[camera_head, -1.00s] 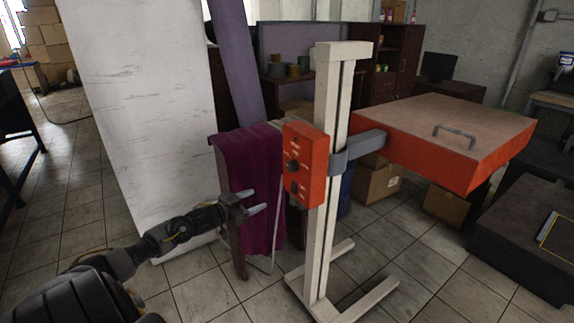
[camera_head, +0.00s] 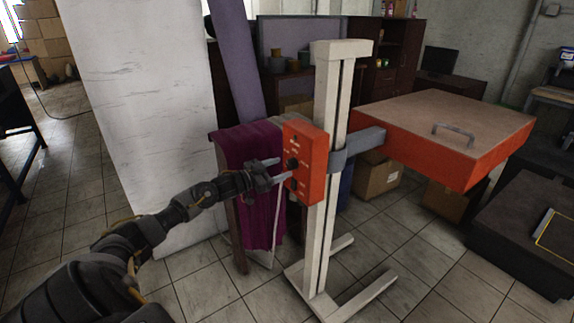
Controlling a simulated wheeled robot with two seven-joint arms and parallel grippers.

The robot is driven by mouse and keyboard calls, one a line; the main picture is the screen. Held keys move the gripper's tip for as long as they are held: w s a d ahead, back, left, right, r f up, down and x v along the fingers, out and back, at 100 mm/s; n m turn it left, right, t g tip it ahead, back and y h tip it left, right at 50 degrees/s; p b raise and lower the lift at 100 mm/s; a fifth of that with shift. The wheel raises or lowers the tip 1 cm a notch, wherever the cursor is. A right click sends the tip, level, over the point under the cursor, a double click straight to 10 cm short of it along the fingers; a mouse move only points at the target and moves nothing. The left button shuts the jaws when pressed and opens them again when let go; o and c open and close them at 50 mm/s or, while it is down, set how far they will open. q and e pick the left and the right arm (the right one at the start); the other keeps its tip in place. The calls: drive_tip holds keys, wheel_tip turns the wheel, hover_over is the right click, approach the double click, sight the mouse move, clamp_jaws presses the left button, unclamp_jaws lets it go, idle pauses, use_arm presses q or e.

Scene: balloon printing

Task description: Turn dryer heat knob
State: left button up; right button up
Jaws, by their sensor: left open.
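The flash dryer has an orange-red control box (camera_head: 311,165) on a cream post (camera_head: 326,120). A dark round knob (camera_head: 293,163) sits on the box's left-facing panel, with another dark control (camera_head: 292,184) lower down. My left gripper (camera_head: 284,169) is open, its two pale fingertips pointing right at the panel, close to the knob. The upper fingertip is near the knob's height and the lower one is below it. I cannot tell whether they touch the panel. My right gripper is not in view.
The dryer's flat orange heating head (camera_head: 446,130) reaches right from the post on a grey bracket (camera_head: 358,146). A rack with purple cloth (camera_head: 262,220) stands behind my gripper. A white panel (camera_head: 145,110) stands at left. The post's feet (camera_head: 365,298) spread over the tiled floor.

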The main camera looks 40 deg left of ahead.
sight(289, 165)
use_arm(q)
drive_tip(key=shift+x, duration=1.7)
drive_tip(key=shift+s, duration=0.1)
drive_tip(key=shift+c, duration=0.3)
drive_tip(key=c, duration=0.9)
drive_tip(key=shift+c, duration=0.2)
